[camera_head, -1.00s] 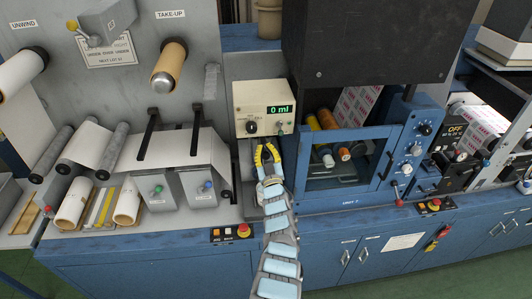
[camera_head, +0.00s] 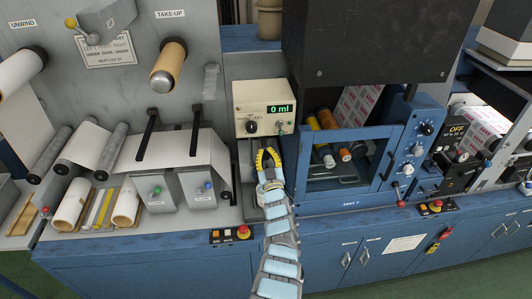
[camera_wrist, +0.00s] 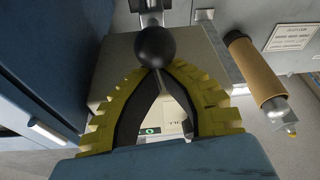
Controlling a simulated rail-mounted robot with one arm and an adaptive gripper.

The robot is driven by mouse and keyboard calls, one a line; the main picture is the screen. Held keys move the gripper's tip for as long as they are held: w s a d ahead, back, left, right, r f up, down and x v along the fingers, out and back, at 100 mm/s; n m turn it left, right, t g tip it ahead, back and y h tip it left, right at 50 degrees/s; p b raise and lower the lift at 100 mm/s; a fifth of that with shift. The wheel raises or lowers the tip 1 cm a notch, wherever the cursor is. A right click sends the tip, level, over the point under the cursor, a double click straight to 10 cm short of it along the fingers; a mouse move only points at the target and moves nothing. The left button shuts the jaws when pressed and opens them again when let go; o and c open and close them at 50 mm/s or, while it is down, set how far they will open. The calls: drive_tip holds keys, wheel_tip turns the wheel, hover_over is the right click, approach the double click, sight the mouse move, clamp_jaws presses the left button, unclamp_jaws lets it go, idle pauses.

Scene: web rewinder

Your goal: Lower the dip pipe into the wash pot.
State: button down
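The dosing unit (camera_head: 264,103) with its green "0 ml" display stands mid-bench in the head view. My gripper (camera_head: 267,155), with yellow fingers, is in front of the recess below it. In the wrist view, a black ball knob (camera_wrist: 155,47) is at the fingertips, and a thin grey stem (camera_wrist: 168,85) shows between the dark finger pads. My gripper (camera_wrist: 157,68) looks closed in around the knob and stem. Whether this knob belongs to the dip pipe cannot be told. The dip pipe's lower end and the wash pot are not clearly visible; my gripper and arm cover much of the recess.
A blue-framed window unit (camera_head: 345,160) stands close to the right. Grey blocks with coloured knobs (camera_head: 196,183) stand to the left. A red stop button (camera_head: 243,232) is on the bench front below. The brown take-up core (camera_wrist: 256,70) shows at right in the wrist view.

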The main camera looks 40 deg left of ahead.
wheel_tip(320, 180, down, 17)
drive_tip(key=b, duration=1.6)
drive_tip(key=shift+r, duration=0.15)
drive_tip(key=s+d+r+p, duration=0.1)
drive_tip(key=s+d+p, duration=0.5)
drive_tip(key=p, duration=0.4)
drive_tip(key=shift+s+d, duration=0.25)
drive_tip(key=shift+d, duration=0.2)
